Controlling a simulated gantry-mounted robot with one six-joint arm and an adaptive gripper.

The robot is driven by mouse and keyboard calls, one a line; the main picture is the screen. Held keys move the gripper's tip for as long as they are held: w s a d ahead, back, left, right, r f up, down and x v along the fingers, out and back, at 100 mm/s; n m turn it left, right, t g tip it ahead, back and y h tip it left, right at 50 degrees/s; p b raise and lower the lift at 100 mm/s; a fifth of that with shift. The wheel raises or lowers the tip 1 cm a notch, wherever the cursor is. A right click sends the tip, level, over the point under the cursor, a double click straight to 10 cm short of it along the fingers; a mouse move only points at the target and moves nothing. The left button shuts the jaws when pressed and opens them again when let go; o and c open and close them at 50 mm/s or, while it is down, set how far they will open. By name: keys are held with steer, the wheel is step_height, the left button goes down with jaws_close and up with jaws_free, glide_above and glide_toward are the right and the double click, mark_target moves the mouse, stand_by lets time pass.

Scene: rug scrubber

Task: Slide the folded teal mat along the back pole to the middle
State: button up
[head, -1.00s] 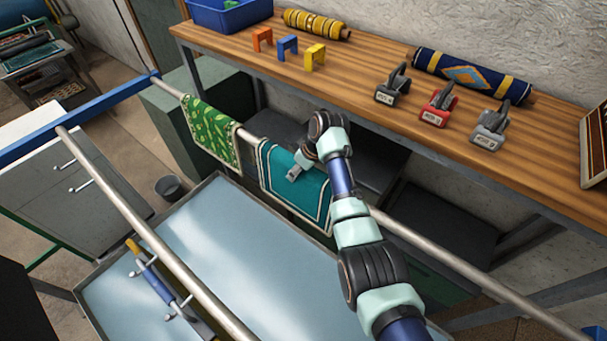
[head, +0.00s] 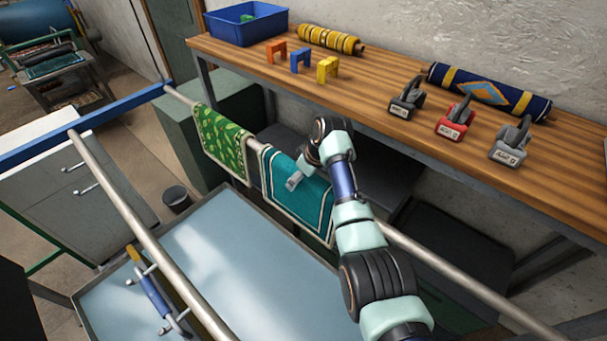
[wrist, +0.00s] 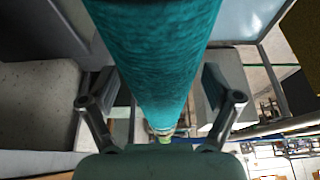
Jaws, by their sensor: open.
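The folded teal mat (head: 283,200), with white border lines, hangs over the back pole (head: 440,262) just right of a green leaf-patterned mat (head: 221,140). My gripper (head: 294,182) is at the teal mat's upper part, partly hidden by my own wrist. In the wrist view, my gripper (wrist: 158,88) has its fingers spread on either side of the teal mat (wrist: 155,45) where it wraps the pole. Gaps show between both fingers and the cloth.
A front pole (head: 140,225) runs roughly parallel over a grey-blue tray (head: 215,255). The wooden bench (head: 375,105) behind holds several clamps, rolled rugs and a blue bin (head: 246,24). The back pole is bare to the right, beyond my arm.

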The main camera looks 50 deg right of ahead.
steer(key=v, duration=1.2)
